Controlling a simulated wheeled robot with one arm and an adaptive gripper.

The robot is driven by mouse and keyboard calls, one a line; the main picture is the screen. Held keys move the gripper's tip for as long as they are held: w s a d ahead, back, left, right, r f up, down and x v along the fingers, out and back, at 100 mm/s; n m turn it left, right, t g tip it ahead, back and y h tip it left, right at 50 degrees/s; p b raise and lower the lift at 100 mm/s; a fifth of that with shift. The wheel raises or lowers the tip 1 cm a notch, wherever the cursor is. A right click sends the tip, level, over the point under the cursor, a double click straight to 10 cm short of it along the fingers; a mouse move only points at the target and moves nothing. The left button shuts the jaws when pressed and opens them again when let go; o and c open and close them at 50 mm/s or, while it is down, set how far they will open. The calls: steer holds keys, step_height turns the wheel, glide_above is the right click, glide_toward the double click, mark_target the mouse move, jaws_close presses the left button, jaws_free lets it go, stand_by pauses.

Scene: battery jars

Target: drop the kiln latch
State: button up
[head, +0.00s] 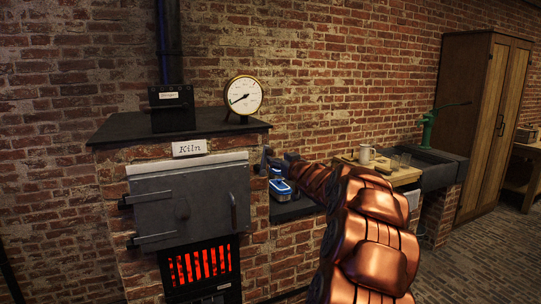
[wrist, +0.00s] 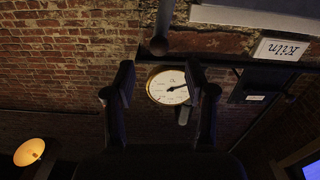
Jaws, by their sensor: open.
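The kiln's grey door (head: 190,198) looks closed, with a vertical handle (head: 233,211) near its right edge. My copper-coloured arm reaches in from the right. My gripper (head: 268,161) is at the right edge of the kiln, level with the top of the door. In the wrist view, which is upside down, my gripper (wrist: 159,74) is open with nothing held. A dark bar with a rounded end (wrist: 159,45) stands just past and between the fingertips; it looks like the latch, but I cannot tell whether the fingers touch it. In the head view the latch is not clear beside my gripper.
A round gauge (head: 244,95) and a black box (head: 171,108) stand on the kiln top. The Kiln sign (head: 189,147) is above the door. Glowing bars (head: 200,264) show below. A blue container (head: 281,188) sits behind my gripper.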

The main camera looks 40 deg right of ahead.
mark_target(271, 153)
steer(key=shift+p+x, duration=1)
steer(key=shift+x, duration=2.9)
steer(key=shift+d, duration=0.1)
steer(key=shift+c, duration=0.4)
steer(key=shift+s, duration=0.1)
jaws_close()
